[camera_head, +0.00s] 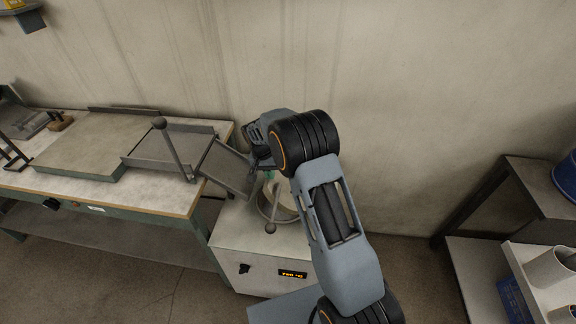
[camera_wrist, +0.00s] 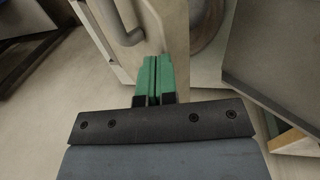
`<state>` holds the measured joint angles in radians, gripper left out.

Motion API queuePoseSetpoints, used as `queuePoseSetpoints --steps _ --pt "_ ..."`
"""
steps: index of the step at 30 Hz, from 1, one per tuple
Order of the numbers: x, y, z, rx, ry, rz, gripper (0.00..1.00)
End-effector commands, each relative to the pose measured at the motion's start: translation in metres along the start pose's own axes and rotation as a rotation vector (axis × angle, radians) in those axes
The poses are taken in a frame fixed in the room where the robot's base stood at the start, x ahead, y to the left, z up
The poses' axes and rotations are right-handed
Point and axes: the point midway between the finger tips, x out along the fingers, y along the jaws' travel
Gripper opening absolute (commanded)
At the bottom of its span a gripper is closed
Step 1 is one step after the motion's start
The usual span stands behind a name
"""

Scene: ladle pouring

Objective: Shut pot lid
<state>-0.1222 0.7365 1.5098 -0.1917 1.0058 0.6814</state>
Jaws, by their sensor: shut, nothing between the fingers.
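The furnace pot (camera_head: 265,207) is a round opening in the top of a white box with a lit display. Part of it is hidden behind my arm; its round rim also shows in the wrist view (camera_wrist: 212,38). A flat grey plate, apparently the lid (camera_head: 228,170), stands tilted at the pot's left, so the pot is uncovered. It appears at the right of the wrist view (camera_wrist: 280,50). My gripper (camera_wrist: 153,65) has green fingers pressed together with nothing between them. In the head view, only a bit of green shows over the pot; contact cannot be told.
A workbench (camera_head: 150,195) with grey trays stands left of the box. A ball-ended lever (camera_head: 175,150) rises near the tilted plate, and another ball knob (camera_head: 271,228) is at the pot's front. A shelf (camera_head: 540,190) with containers stands at the right. The wall is close behind.

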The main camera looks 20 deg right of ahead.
Motion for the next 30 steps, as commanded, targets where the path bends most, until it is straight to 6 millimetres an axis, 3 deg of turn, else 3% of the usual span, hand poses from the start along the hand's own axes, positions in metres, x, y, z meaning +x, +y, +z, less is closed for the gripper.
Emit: queuePoseSetpoints --steps 3,11,19,30 --pt "0.023 -0.026 0.004 -0.01 0.001 0.098 0.0" --pt "0.055 -0.057 0.007 -0.009 0.002 0.267 0.0" --pt "0.073 -0.07 0.009 -0.008 0.001 0.259 0.0" --pt "0.077 -0.074 0.009 -0.008 0.001 0.257 0.0"
